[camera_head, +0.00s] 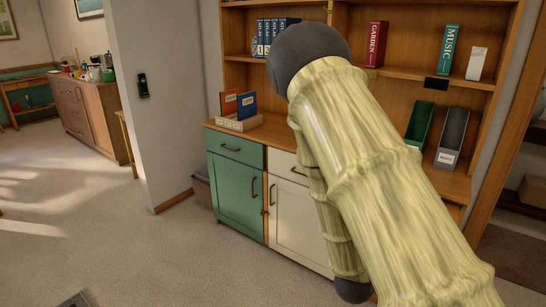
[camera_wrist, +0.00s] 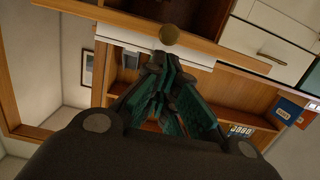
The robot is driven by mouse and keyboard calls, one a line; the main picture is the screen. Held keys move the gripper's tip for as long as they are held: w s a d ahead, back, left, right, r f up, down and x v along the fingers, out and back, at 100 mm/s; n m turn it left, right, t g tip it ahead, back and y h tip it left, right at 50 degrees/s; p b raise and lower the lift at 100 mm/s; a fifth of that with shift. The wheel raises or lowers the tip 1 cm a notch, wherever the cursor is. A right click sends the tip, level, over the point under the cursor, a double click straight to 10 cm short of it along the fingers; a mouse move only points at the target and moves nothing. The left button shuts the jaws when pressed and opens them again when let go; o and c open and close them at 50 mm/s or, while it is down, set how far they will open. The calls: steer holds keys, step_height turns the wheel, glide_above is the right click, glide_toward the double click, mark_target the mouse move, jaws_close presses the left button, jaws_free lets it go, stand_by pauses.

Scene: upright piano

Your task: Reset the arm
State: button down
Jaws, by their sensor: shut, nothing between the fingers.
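My arm (camera_head: 385,165), with pale green, bamboo-like links and dark joints, reaches up across the middle and right of the head view. It stands in front of the wooden shelf unit and hides part of it. My gripper (camera_wrist: 163,72) shows only in the wrist view. Its dark and teal fingers come together at the tips and hold nothing. The gripper's end is not visible in the head view.
A wooden shelf unit (camera_head: 390,88) stands behind my arm, with a red book (camera_head: 376,44), a green book (camera_head: 447,49) and file holders (camera_head: 452,138). Below are a green cabinet door (camera_head: 234,190) and white cabinet doors. Open floor (camera_head: 110,245) lies at left.

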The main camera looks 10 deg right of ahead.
steer(key=s+a+f+n+g+y, duration=0.25)
steer(key=s+a+f, duration=0.3)
steer(key=f, duration=0.45)
steer(key=s+a+f+n+g+y, duration=0.2)
steer(key=s+a+f+y, duration=0.3)
steer(key=f, duration=0.4)
steer(key=s+a+f+n+g+y, duration=0.2)
steer(key=s+a+f, duration=0.2)
steer(key=s+f, duration=0.45)
steer(key=s+a+f+n+g+y, duration=0.1)
steer(key=s+a+f+g+y, duration=0.2)
steer(key=s, duration=0.4)
steer(key=s+a+f+n+g, duration=0.2)
steer(key=s+a+f, duration=0.25)
steer(key=s, duration=0.25)
step_height(320, 180, up, 13)
steer(key=w+p, duration=0.1)
steer(key=p, duration=1.1)
steer(key=shift+a+t, duration=0.2)
steer(key=shift+t, duration=0.15)
steer(key=shift+f, duration=0.1)
